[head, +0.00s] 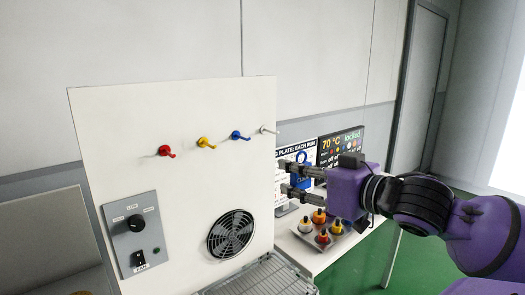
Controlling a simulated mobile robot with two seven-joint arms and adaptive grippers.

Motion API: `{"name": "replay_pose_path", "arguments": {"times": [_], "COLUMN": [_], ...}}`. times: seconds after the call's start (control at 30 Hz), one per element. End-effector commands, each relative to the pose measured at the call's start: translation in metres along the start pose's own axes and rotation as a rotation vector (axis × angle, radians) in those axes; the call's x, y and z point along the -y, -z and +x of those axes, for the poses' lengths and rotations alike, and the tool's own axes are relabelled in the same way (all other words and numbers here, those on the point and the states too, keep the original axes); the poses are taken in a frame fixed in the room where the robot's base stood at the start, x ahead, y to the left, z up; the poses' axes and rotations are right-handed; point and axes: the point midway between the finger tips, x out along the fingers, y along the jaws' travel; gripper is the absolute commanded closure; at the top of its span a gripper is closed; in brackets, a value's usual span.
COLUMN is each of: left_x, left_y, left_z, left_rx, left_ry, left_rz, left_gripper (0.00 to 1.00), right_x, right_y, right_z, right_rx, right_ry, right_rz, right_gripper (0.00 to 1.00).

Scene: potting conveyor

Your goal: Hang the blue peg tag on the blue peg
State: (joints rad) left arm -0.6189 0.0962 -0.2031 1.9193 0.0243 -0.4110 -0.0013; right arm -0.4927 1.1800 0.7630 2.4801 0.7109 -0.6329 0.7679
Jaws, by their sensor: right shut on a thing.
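The blue peg (240,136) sticks out of the upper right part of a white upright panel (120,120). My right gripper (283,177) comes in from the right, just past the panel's right edge and lower than the blue peg. It is shut on the blue peg tag (304,178), which shows as a blue piece between the fingers. The fingers hide part of the tag, and it is apart from the peg. The blue peg is bare. My left gripper is not in view.
A red peg (166,151), a yellow peg (206,142) and a white peg (268,129) share the panel, all bare. Below are a switch box (136,232) and a fan (231,234). Several small bottles (323,237) stand below my right gripper. A screen (340,147) stands behind it.

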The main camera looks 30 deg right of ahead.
Motion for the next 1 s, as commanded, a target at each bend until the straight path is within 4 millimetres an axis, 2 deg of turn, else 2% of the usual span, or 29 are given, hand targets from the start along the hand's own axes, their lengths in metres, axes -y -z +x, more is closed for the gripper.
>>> {"name": "replay_pose_path", "arguments": {"times": [0.47,0.57,0.63,0.8,1.0], "left_x": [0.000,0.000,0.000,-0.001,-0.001], "left_y": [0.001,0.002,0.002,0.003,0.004], "left_z": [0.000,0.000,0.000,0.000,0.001], "left_rx": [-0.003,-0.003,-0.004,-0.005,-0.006], "left_ry": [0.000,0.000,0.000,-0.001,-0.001], "left_rz": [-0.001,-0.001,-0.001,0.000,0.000], "left_gripper": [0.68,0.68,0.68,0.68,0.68], "right_x": [0.000,0.003,0.008,0.011,0.012], "right_y": [0.001,0.009,0.024,0.052,0.059], "right_z": [0.000,0.001,0.004,0.027,0.062], "right_rx": [-0.001,-0.007,-0.015,-0.026,-0.033], "right_ry": [0.001,0.006,0.019,0.038,0.044], "right_rz": [-0.001,-0.004,-0.008,-0.005,-0.001], "right_gripper": [0.88,0.88,0.88,0.88,0.88]}}
